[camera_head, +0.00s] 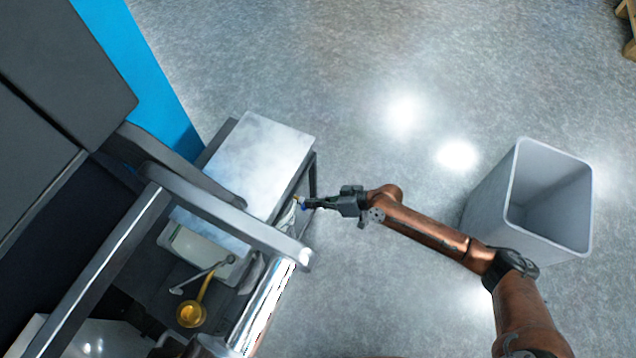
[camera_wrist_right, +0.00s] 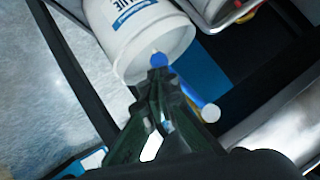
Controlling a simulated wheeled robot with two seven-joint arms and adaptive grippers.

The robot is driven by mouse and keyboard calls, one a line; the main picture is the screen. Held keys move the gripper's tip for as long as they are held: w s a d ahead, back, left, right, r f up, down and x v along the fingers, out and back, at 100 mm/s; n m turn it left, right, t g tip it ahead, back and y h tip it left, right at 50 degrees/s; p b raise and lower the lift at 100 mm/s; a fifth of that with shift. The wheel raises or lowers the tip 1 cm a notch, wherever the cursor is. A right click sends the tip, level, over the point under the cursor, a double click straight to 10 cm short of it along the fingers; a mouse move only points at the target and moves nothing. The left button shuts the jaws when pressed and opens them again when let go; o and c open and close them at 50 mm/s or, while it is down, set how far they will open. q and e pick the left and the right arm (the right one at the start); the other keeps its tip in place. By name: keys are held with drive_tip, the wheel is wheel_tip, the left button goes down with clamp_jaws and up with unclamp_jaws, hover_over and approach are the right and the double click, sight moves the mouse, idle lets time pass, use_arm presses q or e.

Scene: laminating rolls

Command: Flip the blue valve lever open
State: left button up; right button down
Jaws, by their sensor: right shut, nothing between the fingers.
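The blue valve lever (camera_wrist_right: 190,92) shows in the right wrist view as a blue rod with a rounded blue end and a white ball at its other end. My right gripper (camera_wrist_right: 158,82) is shut with nothing between its fingers. Its tips are at the rounded blue end, and I cannot tell whether they touch. The rest of the lever is hidden there. My left gripper is not in view.
A white bucket with blue lettering (camera_wrist_right: 135,35) stands close beyond the fingertips. A metal-topped table (camera_head: 262,150) and machine rails (camera_head: 215,208) border the gripper on the left. A grey bin (camera_head: 490,200) stands at the right. Open floor (camera_head: 390,150) lies between.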

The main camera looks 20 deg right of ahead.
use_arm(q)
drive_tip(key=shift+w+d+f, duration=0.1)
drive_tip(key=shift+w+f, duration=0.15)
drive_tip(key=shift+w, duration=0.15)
use_arm(e)
drive_tip(key=d+r, duration=0.1)
drive_tip(key=d, duration=1.2)
drive_tip(key=shift+s+r, duration=0.15)
